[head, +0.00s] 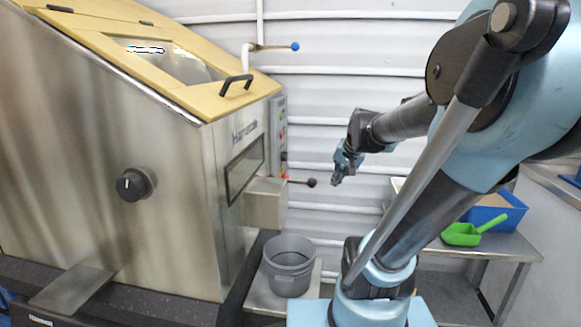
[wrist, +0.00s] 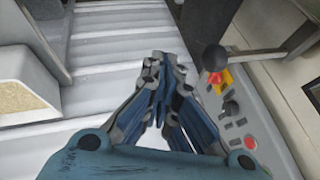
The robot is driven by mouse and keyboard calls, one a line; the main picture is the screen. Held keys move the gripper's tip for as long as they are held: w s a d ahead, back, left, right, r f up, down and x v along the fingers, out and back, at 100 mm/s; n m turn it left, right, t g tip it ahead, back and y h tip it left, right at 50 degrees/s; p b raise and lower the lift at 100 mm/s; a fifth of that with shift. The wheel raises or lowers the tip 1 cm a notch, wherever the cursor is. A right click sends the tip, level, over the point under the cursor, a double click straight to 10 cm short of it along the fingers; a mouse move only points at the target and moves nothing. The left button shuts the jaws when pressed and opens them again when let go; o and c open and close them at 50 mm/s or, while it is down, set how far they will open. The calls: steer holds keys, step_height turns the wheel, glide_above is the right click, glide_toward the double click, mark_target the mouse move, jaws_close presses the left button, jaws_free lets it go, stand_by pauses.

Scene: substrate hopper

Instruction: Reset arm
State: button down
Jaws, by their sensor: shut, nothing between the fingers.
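My gripper (head: 339,177) is at the end of my arm, in mid-air in front of the white slatted wall. It is to the right of the hopper's lever (head: 311,182), with a visible gap in the head view. In the wrist view my gripper (wrist: 160,62) has its fingers together and nothing between them. The lever's dark knob (wrist: 215,58) shows to the right of the fingers there. The steel hopper (head: 160,140) with its yellow lid (head: 120,50) fills the left of the head view.
A grey bucket (head: 289,262) stands below the hopper's outlet. A control panel (wrist: 240,125) with buttons is right of my fingers. At right, a steel table (head: 510,244) holds a green scoop (head: 462,235) and a blue bin (head: 508,212). A blue-handled valve (head: 294,46) is on the wall.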

steer(key=s+d+f+n+g+h, duration=0.1)
steer(key=s+f+n+g, duration=0.1)
steer(key=s+f, duration=0.3)
steer(key=s+d+f+n+g+h, duration=0.1)
steer(key=s+f, duration=0.5)
steer(key=s, duration=0.7)
steer(key=shift+s+d+f+n+g, duration=0.2)
steer(key=shift+s+d+n+g, duration=0.15)
steer(key=shift+d+n, duration=0.3)
steer(key=shift+w, duration=0.1)
steer(key=shift+w+f, duration=0.2)
steer(key=shift+w, duration=0.25)
stand_by(1.0)
